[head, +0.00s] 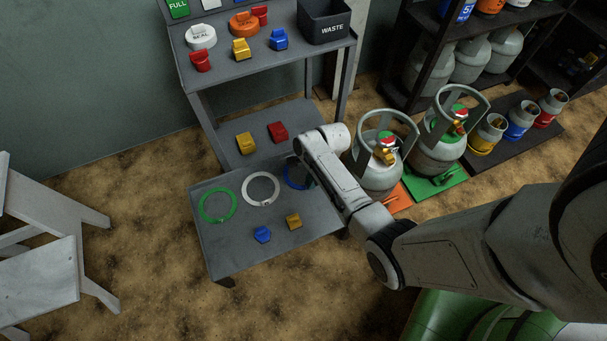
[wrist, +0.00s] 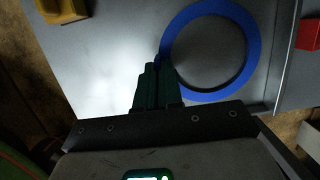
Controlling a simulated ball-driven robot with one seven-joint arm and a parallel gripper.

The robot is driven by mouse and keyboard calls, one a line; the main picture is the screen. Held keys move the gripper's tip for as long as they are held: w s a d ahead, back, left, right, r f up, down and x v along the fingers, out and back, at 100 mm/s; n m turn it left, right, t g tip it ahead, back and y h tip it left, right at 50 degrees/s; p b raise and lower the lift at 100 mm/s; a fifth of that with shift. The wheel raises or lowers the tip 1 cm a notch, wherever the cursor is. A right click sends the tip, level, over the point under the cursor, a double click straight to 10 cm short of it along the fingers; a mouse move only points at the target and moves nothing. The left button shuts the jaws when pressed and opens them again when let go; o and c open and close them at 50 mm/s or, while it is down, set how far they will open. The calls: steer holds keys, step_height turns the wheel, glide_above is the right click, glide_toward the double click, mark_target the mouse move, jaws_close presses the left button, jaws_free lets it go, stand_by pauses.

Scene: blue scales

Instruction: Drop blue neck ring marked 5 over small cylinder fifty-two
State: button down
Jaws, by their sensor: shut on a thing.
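The blue neck ring (head: 293,176) lies on the lower grey shelf, partly hidden behind my arm in the head view. In the wrist view the blue ring (wrist: 253,50) lies flat and no number is readable on it. My gripper (wrist: 156,68) is shut on the ring's band at its left side. In the head view my gripper is hidden behind the arm. Small cylinders with a yellow band (head: 486,135), a blue band (head: 520,120) and a red band (head: 549,107) stand at the right. I cannot read which is fifty-two.
A white ring (head: 261,174) and green ring (head: 202,205) lie on the same shelf (head: 228,255), with blue (head: 263,234) and yellow (head: 293,221) pieces in front. Larger handled cylinders (head: 379,176) stand on orange and green pads to the right. A stool (head: 40,285) is at left.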

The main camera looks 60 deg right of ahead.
steer(key=shift+r+p, duration=2)
steer(key=shift+p, duration=0.25)
